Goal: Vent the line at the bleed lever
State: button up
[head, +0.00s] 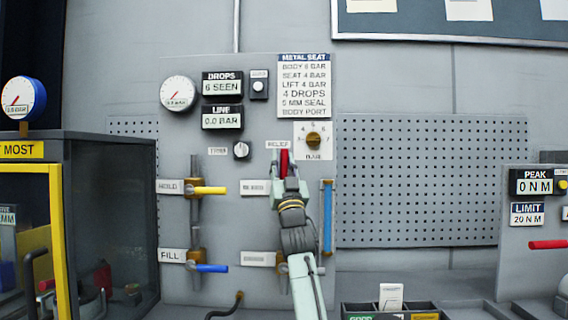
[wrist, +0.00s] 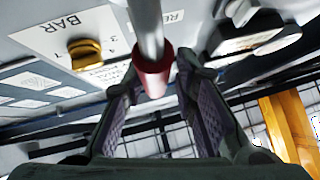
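The line readout (head: 222,117) on the grey panel shows 0.0 BAR. A red-gripped lever (head: 284,162) stands upright by the RELIEF label; its red end (wrist: 152,75) and grey shaft show in the wrist view. My gripper (head: 289,186) is at this lever, its fingers apart on either side of the red end in the wrist view (wrist: 158,82). I cannot tell whether a finger touches it. A white label (head: 255,188) left of my gripper is too small to read surely. Any lever beside it is hidden by my gripper and arm.
A yellow HOLD lever (head: 209,190) and a blue FILL lever (head: 211,268) stick out to the left. A brass BAR knob (head: 313,141) is close above right. A blue vertical bar (head: 327,217) is right of my arm. A glass cabinet (head: 110,220) stands far left.

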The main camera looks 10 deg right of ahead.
aim_at(284, 164)
jog(key=shift+o, duration=1.1)
jog(key=shift+d, duration=0.15)
jog(key=shift+s+f, duration=0.25)
jog(key=shift+f, duration=0.2)
jog(key=v, duration=0.4)
jog(key=shift+s, duration=0.4)
jog(key=s, duration=1.1)
jog(key=shift+s+a, duration=0.15)
jog(key=shift+a, duration=0.1)
jog(key=shift+r, duration=0.1)
